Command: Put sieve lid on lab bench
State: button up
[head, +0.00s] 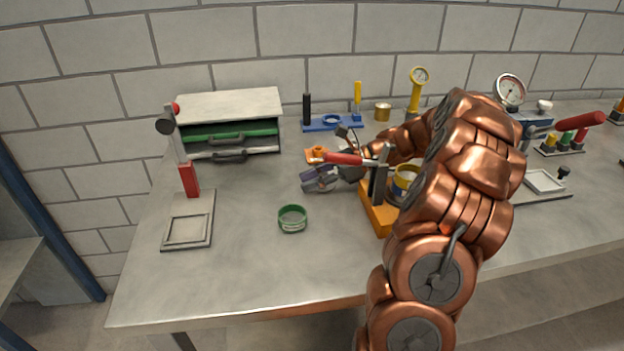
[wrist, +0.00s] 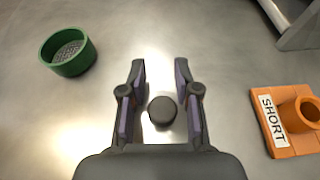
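My gripper (wrist: 160,70) is open, with its two fingers apart over the bench in the wrist view. In the head view my gripper (head: 312,181) is low over the middle of the lab bench (head: 250,270). A small dark round piece (wrist: 163,112) shows between the fingers, with gaps on both sides. I cannot tell whether it is the sieve lid's knob, and no lid plate stands out around it. A green sieve ring with a mesh floor (wrist: 69,52) stands to the left in the wrist view; it also shows in the head view (head: 292,218).
An orange block marked SHORT (wrist: 285,120) lies right of my gripper in the wrist view. A drawer cabinet (head: 230,110) stands at the back, with a red-handled press (head: 188,215) to the left. An orange stand (head: 380,215) is close right. The front left bench is clear.

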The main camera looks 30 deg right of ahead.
aim_at(324, 174)
jog(key=shift+s+a+f, duration=0.1)
jog(key=shift+s+f, duration=0.05)
jog(key=shift+f, duration=0.4)
jog(key=shift+s+a+f, duration=0.1)
jog(key=shift+s+f, duration=0.05)
jog(key=shift+f, duration=0.35)
jog(key=shift+r+b, duration=0.3)
jog(key=shift+r, duration=0.05)
jog(key=v, duration=0.6)
jog(key=shift+w+d+r, duration=0.2)
jog(key=shift+d+r, duration=0.15)
jog(key=shift+r, duration=0.2)
jog(key=shift+s+d+r, duration=0.2)
jog(key=shift+d+r, duration=0.15)
jog(key=shift+d, duration=0.1)
jog(key=shift+r, duration=0.1)
jog(key=shift+r, duration=0.1)
